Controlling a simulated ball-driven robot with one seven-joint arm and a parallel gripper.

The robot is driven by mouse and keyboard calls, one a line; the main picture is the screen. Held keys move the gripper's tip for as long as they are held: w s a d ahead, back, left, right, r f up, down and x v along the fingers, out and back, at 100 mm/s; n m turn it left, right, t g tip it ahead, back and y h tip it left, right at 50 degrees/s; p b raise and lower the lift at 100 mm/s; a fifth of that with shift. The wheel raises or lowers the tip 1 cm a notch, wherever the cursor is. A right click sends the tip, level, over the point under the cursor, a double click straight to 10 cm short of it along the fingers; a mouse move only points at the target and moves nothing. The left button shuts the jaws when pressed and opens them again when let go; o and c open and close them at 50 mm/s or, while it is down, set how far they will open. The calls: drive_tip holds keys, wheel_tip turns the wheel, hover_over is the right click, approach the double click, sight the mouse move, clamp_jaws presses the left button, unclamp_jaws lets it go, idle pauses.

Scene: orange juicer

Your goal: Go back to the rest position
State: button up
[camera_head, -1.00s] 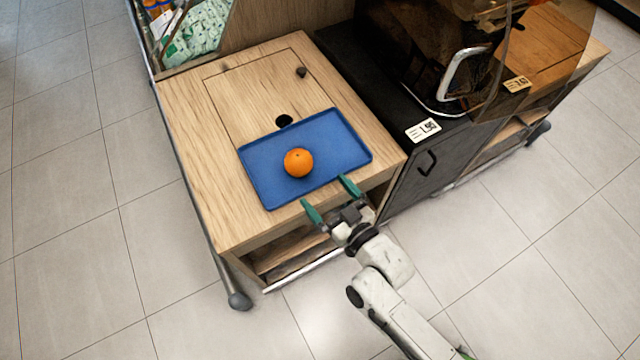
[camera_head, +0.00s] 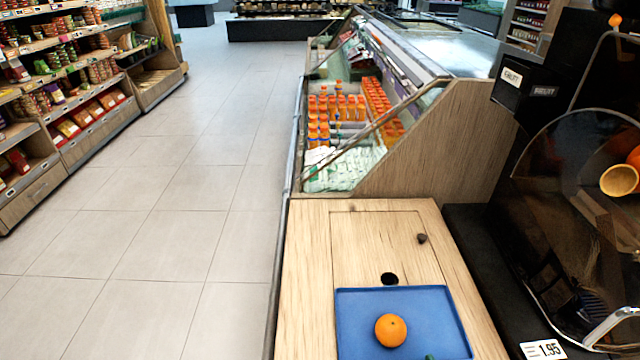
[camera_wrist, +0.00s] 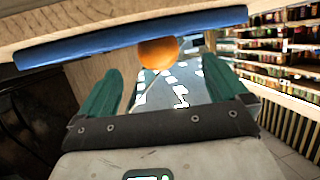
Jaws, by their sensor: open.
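An orange (camera_head: 390,330) rests on the blue tray (camera_head: 354,303), which lies on the wooden counter (camera_head: 305,290). In the wrist view my gripper (camera_wrist: 168,84) is open, with two green fingers spread and nothing held between them. The orange (camera_wrist: 158,54) and the edge of the tray (camera_wrist: 90,45) show just beyond the fingers there. In the head view only a small green tip shows at the bottom edge of the tray; the rest of my gripper is out of that picture.
A dark juicer (camera_head: 575,220) with a clear cover stands right of the counter. A chilled case (camera_head: 440,150) with orange bottles (camera_head: 340,105) stands behind it. Stocked shelves (camera_head: 70,90) line the far left. The tiled floor (camera_head: 190,200) between is clear.

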drive_tip(key=s+d+r+m+g+h, duration=0.25)
drive_tip(key=s+d+r+g, duration=0.35)
drive_tip(key=s+d+g, duration=0.45)
drive_tip(key=s+f+g, duration=0.1)
drive_tip(key=s+f, duration=0.2)
drive_tip(key=s, duration=0.2)
drive_tip(key=s+a+f+g, duration=0.1)
drive_tip(key=s+f, duration=0.2)
drive_tip(key=s, duration=0.2)
drive_tip(key=shift+s+f+h, duration=0.15)
drive_tip(key=shift+s+h, duration=0.2)
drive_tip(key=shift+a, duration=0.15)
drive_tip(key=shift+c, duration=0.3)
